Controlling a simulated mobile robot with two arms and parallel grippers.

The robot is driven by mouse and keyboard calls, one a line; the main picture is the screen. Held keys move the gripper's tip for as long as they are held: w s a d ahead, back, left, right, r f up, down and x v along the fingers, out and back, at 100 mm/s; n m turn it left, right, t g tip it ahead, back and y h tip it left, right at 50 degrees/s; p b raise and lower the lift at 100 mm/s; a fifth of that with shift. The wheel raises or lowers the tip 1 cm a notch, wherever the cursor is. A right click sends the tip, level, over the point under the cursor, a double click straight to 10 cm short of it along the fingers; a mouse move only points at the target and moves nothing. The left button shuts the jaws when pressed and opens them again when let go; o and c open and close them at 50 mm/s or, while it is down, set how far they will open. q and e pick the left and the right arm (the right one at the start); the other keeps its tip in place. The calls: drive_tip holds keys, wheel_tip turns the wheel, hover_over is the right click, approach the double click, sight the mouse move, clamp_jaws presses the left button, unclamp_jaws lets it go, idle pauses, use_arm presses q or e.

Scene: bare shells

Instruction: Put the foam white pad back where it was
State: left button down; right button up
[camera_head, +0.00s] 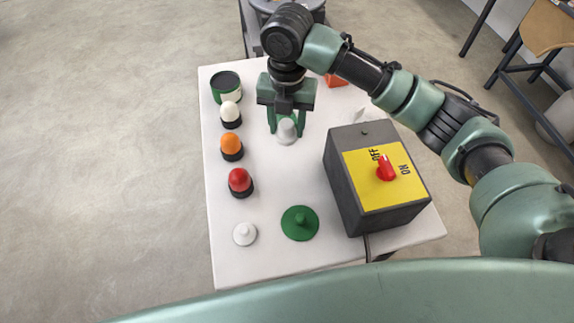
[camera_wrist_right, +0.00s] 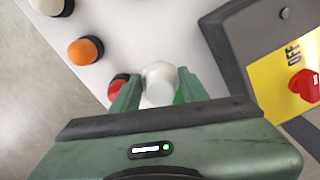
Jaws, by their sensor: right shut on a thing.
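My right gripper (camera_head: 287,128) is over the far part of the white table, its fingers pointing down. It is shut on a white rounded piece, taken as the foam white pad (camera_head: 287,133). In the right wrist view the pad (camera_wrist_right: 160,82) sits between the two green fingers (camera_wrist_right: 157,92). The fingers hide part of its sides, and I cannot tell whether it touches the table. Another small white disc with a knob (camera_head: 245,235) lies at the table's near left, beside a green disc with a knob (camera_head: 300,224). My left gripper is not in view.
Red (camera_head: 240,180), orange (camera_head: 232,145) and white (camera_head: 230,112) domes on dark bases line the left side of the white table (camera_head: 335,255). A green-and-black can (camera_head: 226,87) stands behind them. A grey box with a yellow face (camera_head: 362,178) and red switch stands right.

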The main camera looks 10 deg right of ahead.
sight(288, 137)
wheel_tip(288, 137, down, 12)
drive_tip(key=shift+r+p, duration=0.25)
drive_tip(key=shift+p, duration=0.45)
wheel_tip(288, 137, down, 4)
drive_tip(key=shift+s, duration=0.1)
drive_tip(key=shift+f, duration=0.35)
drive_tip(key=shift+d+f, duration=0.1)
drive_tip(key=o, duration=1.2)
wheel_tip(288, 137, up, 12)
drive_tip(key=shift+r+b, duration=0.15)
drive_tip(key=shift+b, duration=0.7)
